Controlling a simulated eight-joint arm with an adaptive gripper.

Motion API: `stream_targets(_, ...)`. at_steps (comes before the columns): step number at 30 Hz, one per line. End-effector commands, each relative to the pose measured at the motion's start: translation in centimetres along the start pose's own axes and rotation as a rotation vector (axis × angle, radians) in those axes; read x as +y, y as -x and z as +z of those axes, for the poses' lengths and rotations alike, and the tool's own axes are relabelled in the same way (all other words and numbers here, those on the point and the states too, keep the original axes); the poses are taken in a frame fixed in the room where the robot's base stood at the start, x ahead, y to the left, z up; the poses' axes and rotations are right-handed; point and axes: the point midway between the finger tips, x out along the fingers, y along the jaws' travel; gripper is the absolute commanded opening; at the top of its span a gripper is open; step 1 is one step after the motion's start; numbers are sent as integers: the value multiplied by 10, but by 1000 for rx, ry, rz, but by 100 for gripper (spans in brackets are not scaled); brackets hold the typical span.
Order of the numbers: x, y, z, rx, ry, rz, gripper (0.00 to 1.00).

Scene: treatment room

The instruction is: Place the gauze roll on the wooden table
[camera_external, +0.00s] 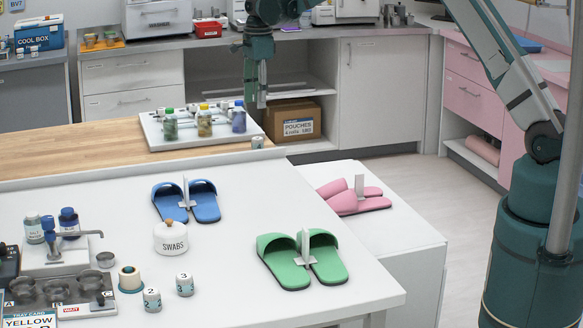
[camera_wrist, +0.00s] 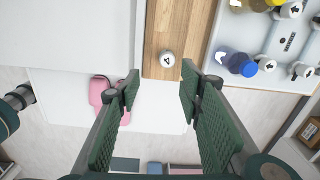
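My gripper (camera_external: 256,101) hangs above the right end of the wooden table, far from the roll. In the wrist view my gripper (camera_wrist: 160,90) is open, with nothing held between its fingers.
A small white canister (camera_external: 257,142) stands at the wooden table's right end, below my gripper. A white tray (camera_external: 160,140) with bottles lies there too. Numbered canisters (camera_external: 184,284), a swab jar (camera_external: 171,239), blue slippers (camera_external: 187,201) and green slippers (camera_external: 302,260) occupy the white table. The wood's left stretch is clear.

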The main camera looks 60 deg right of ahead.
Motion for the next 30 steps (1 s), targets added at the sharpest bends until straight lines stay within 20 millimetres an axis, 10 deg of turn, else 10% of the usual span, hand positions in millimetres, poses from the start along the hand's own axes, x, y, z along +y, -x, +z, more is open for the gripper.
stream_targets(30,176,170,16,-26,675,-180,37)
